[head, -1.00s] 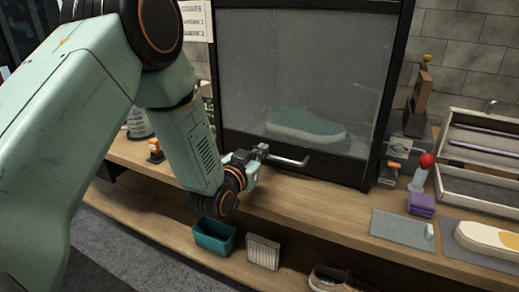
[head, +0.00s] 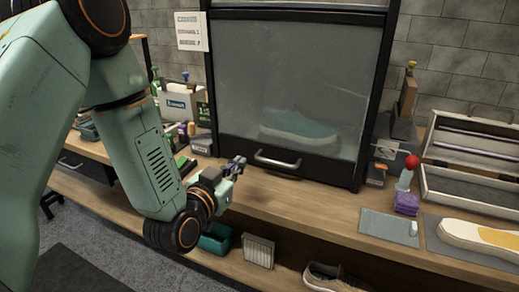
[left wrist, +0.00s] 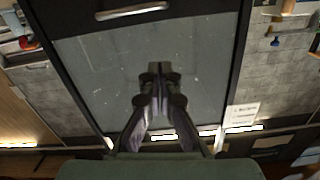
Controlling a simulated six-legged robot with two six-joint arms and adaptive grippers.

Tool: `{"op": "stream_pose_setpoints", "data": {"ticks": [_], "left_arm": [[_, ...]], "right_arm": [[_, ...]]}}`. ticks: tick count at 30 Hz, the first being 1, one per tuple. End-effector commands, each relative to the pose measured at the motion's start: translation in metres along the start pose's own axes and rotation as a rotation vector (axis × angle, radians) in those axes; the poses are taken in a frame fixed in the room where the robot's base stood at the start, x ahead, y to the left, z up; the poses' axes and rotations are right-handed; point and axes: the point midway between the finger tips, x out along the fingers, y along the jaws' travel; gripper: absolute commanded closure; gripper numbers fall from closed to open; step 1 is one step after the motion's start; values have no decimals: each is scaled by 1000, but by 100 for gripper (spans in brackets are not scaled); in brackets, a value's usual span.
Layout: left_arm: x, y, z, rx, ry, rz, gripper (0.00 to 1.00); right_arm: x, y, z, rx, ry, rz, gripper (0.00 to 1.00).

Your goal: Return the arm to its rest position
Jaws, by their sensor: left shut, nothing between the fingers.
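My left arm comes in from the left in the head view. Its gripper (head: 236,164) is shut and empty, over the wooden bench, a little left of the cabinet door's metal handle (head: 278,161) and apart from it. In the left wrist view the gripper's fingers (left wrist: 154,70) are together with nothing between them. The wrist view also shows the handle (left wrist: 132,11) near the top. The glass-fronted cabinet (head: 298,85) is closed, and a teal sneaker (head: 298,128) shows dimly behind its glass. My right gripper is not in view.
The lower shelf holds a teal bin (head: 216,239), a white ribbed box (head: 258,251) and a shoe (head: 326,277).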

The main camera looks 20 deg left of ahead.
Motion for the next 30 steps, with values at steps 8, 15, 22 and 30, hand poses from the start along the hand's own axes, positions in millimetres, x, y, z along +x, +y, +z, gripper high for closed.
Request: {"op": "stream_pose_setpoints", "data": {"ticks": [8,15,22,30], "left_arm": [[-4,4,18,-51,-81,14,100],[-61,34,136,-190,-583,41,100],[-171,60,238,-232,-1058,27,100],[-298,76,300,-175,-1440,27,100]], "right_arm": [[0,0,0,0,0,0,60],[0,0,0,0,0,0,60],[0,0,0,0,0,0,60],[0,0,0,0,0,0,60]]}}
